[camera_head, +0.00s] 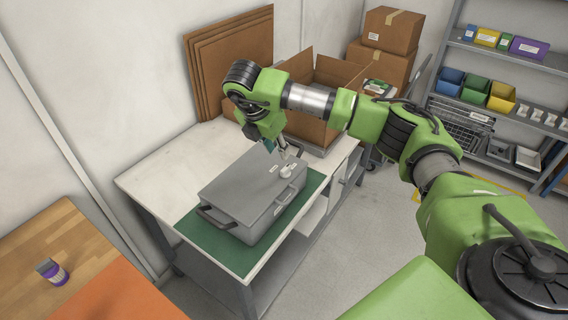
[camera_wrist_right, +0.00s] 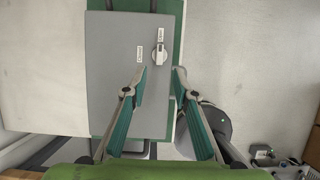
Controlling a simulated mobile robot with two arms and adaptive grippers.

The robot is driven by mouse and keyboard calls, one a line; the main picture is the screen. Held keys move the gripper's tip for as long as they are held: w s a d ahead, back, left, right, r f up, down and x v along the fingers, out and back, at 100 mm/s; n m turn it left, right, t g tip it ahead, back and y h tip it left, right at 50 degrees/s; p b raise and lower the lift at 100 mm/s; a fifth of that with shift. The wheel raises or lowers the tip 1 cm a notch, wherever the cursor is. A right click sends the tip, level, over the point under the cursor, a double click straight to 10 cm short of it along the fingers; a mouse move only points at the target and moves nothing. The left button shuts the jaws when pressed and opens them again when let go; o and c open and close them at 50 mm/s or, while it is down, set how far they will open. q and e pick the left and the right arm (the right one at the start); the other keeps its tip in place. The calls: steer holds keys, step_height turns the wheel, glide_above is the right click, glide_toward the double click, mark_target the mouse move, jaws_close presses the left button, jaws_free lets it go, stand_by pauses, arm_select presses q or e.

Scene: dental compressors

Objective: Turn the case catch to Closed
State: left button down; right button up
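The grey case (camera_head: 250,190) lies shut on a green mat (camera_head: 222,247) on the white-topped table. Its small pale catch (camera_head: 286,172) sits on the lid towards the right end. In the right wrist view the catch (camera_wrist_right: 159,54) appears to point up at one label (camera_wrist_right: 161,34); the Closed label (camera_wrist_right: 140,53) is to its left. My right gripper (camera_head: 283,156) is above the lid by the catch. Its fingers are spread wide and empty in the wrist view (camera_wrist_right: 161,70), with the catch just beyond the tips, apparently untouched. My left gripper is not in view.
An open cardboard box (camera_head: 322,75) stands behind the case at the table's far end, with brown panels (camera_head: 230,55) against the wall. The table's left part (camera_head: 165,170) is clear. A wooden table (camera_head: 40,240) is at lower left, shelves (camera_head: 500,90) at right.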

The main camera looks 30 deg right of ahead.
mark_target(285, 168)
steer(key=p+x, duration=0.2)
steer(key=x, duration=0.8)
steer(key=shift+f+p, duration=0.15)
steer(key=shift+p, duration=0.2)
jaws_close()
